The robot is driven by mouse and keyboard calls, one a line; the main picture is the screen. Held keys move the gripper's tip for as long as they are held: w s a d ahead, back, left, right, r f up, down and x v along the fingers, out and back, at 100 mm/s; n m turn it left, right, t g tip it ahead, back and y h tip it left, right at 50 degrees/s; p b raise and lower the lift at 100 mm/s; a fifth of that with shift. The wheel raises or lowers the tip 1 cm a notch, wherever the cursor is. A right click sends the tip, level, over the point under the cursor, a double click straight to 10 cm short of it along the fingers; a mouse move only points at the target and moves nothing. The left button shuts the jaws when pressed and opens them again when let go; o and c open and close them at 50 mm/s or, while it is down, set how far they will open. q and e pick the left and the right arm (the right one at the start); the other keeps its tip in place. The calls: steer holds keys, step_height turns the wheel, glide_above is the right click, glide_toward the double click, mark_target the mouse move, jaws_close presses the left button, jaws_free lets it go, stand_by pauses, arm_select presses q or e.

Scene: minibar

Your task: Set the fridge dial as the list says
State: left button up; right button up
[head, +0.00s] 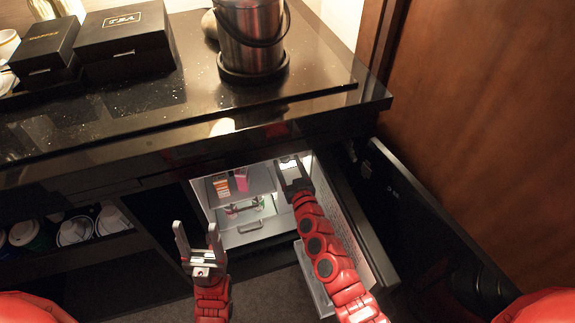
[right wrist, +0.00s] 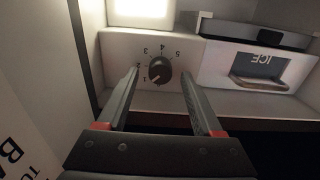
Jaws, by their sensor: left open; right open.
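The fridge (head: 248,228) stands open under the counter, lit inside. Its dial (right wrist: 159,70) is a dark round knob on a white panel, with the numbers 1 to 5 around it. The knob's pale mark appears to point to the lower left, near 1. My right gripper (right wrist: 160,100) is open at the fridge's upper right, its fingers on either side of the dial in the picture; contact is not visible. It also shows in the head view (head: 291,168). My left gripper (head: 199,240) is open and empty in front of the fridge. No list is clearly readable.
The fridge door (head: 352,225) is swung open to the right; a white panel with partial lettering (right wrist: 25,130) shows at left in the wrist view. An ICE compartment (right wrist: 262,70) is right of the dial. Small cartons (head: 221,185) stand inside. The counter edge (head: 120,160) overhangs.

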steer(key=shift+w+a+r, duration=0.1)
steer(key=shift+w, duration=0.25)
jaws_close()
